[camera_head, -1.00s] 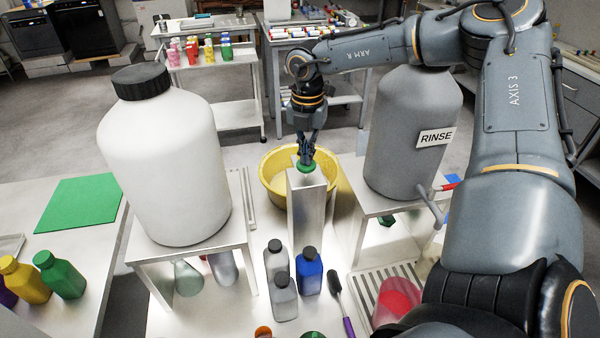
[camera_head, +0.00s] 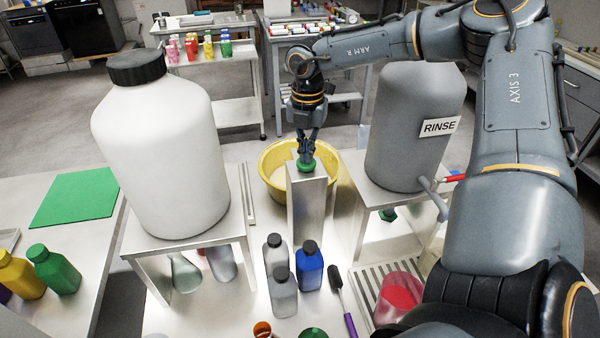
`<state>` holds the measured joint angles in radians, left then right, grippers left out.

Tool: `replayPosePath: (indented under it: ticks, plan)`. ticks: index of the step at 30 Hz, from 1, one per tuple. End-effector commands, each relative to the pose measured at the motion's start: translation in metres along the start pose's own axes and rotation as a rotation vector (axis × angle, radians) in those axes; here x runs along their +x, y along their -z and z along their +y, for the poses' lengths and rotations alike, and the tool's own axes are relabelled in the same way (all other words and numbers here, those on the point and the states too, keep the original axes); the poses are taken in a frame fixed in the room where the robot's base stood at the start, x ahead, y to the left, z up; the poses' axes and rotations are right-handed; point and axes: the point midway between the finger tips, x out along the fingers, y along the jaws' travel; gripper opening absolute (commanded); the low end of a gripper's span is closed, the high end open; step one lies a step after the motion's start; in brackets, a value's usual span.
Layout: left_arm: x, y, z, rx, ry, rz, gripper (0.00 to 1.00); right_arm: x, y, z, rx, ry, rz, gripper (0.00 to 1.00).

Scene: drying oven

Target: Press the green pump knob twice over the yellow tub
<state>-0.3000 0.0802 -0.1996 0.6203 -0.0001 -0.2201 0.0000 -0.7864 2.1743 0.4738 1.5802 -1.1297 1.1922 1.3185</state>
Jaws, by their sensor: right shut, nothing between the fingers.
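The green pump knob (camera_head: 306,166) sits on top of an upright metal dispenser post (camera_head: 307,207). The yellow tub (camera_head: 271,180) stands behind the post, partly hidden by it. My right gripper (camera_head: 306,157) points straight down, shut and empty, with its fingertips at the top of the green knob. I cannot tell whether they touch it or hover just above. My left gripper is not in view.
A big white jug (camera_head: 165,155) stands left and a grey RINSE jug (camera_head: 412,125) right, each on a metal stand. Grey bottles (camera_head: 283,290), a blue bottle (camera_head: 309,267) and a purple-handled brush (camera_head: 349,323) are in front. A green mat (camera_head: 75,198) lies left.

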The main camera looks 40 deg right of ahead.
Motion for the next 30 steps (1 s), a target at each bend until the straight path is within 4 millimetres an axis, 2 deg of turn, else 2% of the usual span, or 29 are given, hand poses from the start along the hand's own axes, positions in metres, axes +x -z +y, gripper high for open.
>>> replayPosePath:
  ticks: [21, 30]
  plan:
    - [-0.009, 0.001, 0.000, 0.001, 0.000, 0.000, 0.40, -0.039, 0.000, 0.000, 0.000, 0.002, 0.001, 0.00]
    - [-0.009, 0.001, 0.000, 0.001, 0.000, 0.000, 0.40, -0.041, 0.000, -0.001, 0.000, 0.002, 0.001, 0.00]
